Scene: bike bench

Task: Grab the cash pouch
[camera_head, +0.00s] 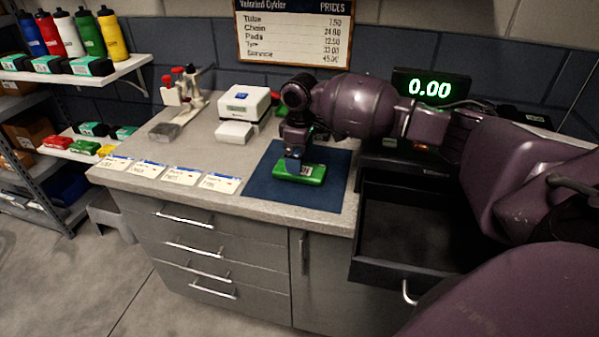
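I cannot pick out a cash pouch for certain. A green flat packet with a white label (300,173) lies on the blue mat (262,190) on the counter. My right gripper (293,163) comes in from the right, points down and is right at the packet's left part. Its fingers are small and dark, and I cannot tell whether they are shut on the packet. The black cash drawer (408,225) below the price display stands open, and its visible inside looks empty. My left gripper is out of view.
The grey counter (205,145) holds a white box device (244,102), a red-and-white tool stand (182,90) and several cards (180,175) along its front edge. The lit price display (431,88) stands behind my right arm. Shelves with bottles (70,33) stand at left.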

